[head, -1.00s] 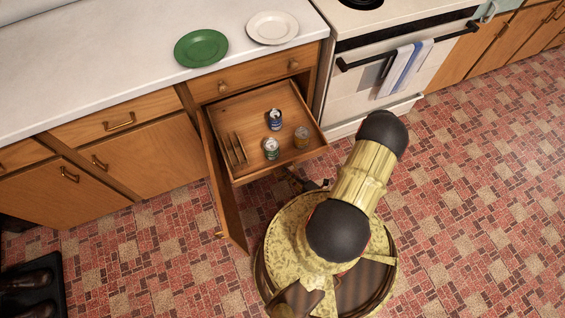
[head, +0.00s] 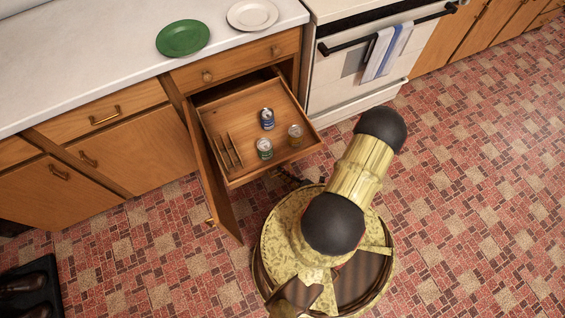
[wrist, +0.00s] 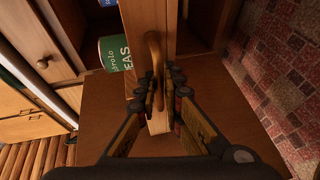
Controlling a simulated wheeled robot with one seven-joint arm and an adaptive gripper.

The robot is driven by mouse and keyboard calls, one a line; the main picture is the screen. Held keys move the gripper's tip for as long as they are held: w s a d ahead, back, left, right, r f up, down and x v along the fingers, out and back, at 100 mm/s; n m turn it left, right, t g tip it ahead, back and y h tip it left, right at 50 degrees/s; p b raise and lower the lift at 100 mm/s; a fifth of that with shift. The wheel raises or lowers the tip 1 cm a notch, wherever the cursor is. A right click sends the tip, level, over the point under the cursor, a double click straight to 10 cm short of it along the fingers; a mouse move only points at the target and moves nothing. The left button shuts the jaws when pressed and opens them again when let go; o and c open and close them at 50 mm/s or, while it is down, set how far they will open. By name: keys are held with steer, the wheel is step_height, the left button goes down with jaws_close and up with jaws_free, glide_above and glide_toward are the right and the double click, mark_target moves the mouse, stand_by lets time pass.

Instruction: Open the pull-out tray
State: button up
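The pull-out tray (head: 235,115) is a shallow wooden tray in the base cabinet, under a closed drawer. It stands well out of the cabinet, with a dark gap behind it. In the wrist view its front board (wrist: 159,118) and curved handle (wrist: 154,50) are close up. In the head view my gripper (head: 290,178) is small and partly hidden beneath the tray's front.
A blue can (head: 267,118), a green can (head: 264,149) and a yellowish can (head: 295,134) stand in the tray. The cabinet door (head: 213,180) hangs open left of it. A stove (head: 350,75) stands right. Tiled floor (head: 470,190) is free to the right.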

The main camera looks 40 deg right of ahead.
steer(key=shift+o, duration=0.3)
steer(key=v, duration=1.2)
stand_by(0.4)
stand_by(0.5)
